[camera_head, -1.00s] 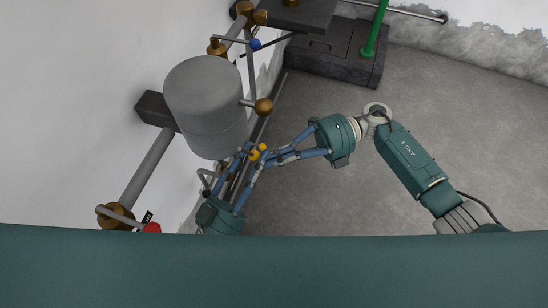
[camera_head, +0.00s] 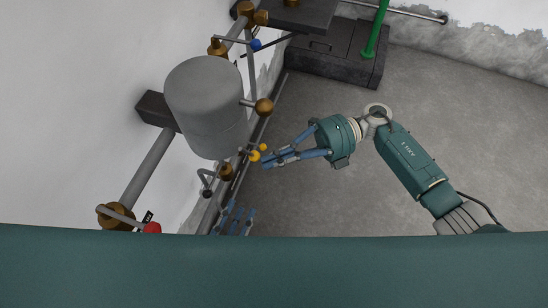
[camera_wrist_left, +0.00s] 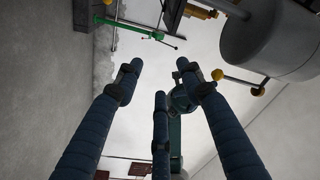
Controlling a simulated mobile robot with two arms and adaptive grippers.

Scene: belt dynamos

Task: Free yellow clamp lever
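The yellow clamp lever shows in the head view as two small yellow knobs (camera_head: 255,156) just below the grey cylinder. In the left wrist view a yellow knob (camera_wrist_left: 217,75) sits at the end of a thin bar. My left gripper (camera_head: 236,209) is below the lever, apart from it, with its blue fingers pointing up. In the left wrist view its fingers (camera_wrist_left: 158,68) are spread with nothing between them. My right gripper (camera_head: 265,161) has its fingertips close together right beside the lower yellow knob. I cannot tell whether they touch or grip it.
The grey cylinder (camera_head: 206,105) hangs on a pipe along the white wall. A blue knob (camera_head: 255,44) is above it, and a red handle (camera_head: 152,227) is at lower left. A dark box (camera_head: 333,62) with a green post (camera_head: 375,30) stands behind. The floor at right is clear.

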